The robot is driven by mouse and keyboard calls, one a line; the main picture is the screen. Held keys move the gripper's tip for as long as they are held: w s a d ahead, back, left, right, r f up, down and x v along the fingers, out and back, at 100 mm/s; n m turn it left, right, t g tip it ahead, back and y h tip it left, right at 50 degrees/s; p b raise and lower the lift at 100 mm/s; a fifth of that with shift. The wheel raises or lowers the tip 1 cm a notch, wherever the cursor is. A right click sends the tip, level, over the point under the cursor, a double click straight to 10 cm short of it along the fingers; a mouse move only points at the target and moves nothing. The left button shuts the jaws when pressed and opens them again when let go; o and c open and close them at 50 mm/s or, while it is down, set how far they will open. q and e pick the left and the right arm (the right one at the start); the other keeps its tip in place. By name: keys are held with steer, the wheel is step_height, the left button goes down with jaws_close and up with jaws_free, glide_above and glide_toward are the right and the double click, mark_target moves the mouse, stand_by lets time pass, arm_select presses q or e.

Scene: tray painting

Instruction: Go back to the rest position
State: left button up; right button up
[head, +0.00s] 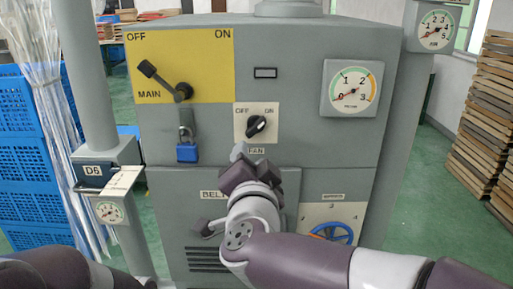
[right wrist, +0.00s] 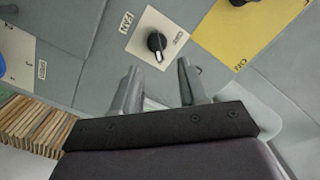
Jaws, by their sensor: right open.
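My right gripper (head: 240,155) is in front of the grey cabinet (head: 310,60), just below the FAN switch plate. In the right wrist view its two fingers (right wrist: 158,68) are apart with nothing between them. The black FAN knob (head: 257,126) sits on a cream plate and lies slanted, its upper end toward ON. The knob also shows beyond the fingertips in the right wrist view (right wrist: 156,43), apart from them. Part of my left arm shows at the bottom left of the head view; its gripper is out of view.
The MAIN lever (head: 160,77) tilts toward OFF on a yellow panel (head: 205,55). A blue padlock (head: 187,152) hangs below. A blue handwheel (head: 332,232) is at lower right. Blue crates (head: 22,165) stand left, and stacked boards (head: 490,120) right. Green floor lies between cabinet and boards.

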steer(key=s+a+f+n+g+y, duration=0.3)
steer(key=a+f+n+g+y, duration=0.25)
steer(key=f+n, duration=0.3)
step_height(320, 180, down, 9)
steer(key=s+d+n+g+p, duration=0.1)
steer(key=s+d+n+g, duration=0.1)
steer(key=s+d+g, duration=0.15)
arm_select(q)
step_height(320, 180, up, 4)
steer(key=shift+f+p, duration=0.25)
steer(key=shift+p, duration=1)
arm_select(e)
steer(key=s+d+f+g+h, duration=0.3)
steer(key=d+f, duration=0.3)
steer(key=d, duration=0.4)
steer(key=s+d+f+m+g+h, duration=0.1)
steer(key=s+d+f+g+h, duration=0.2)
steer(key=s+d+f, duration=0.3)
steer(key=d+g, duration=0.1)
steer(key=d, duration=0.4)
steer(key=shift+s+d, duration=0.25)
steer(key=shift+s, duration=0.05)
arm_select(q)
steer(key=shift+c, duration=0.6)
arm_select(e)
steer(key=shift+m+h, duration=0.25)
arm_select(q)
steer(key=shift+s, duration=0.1)
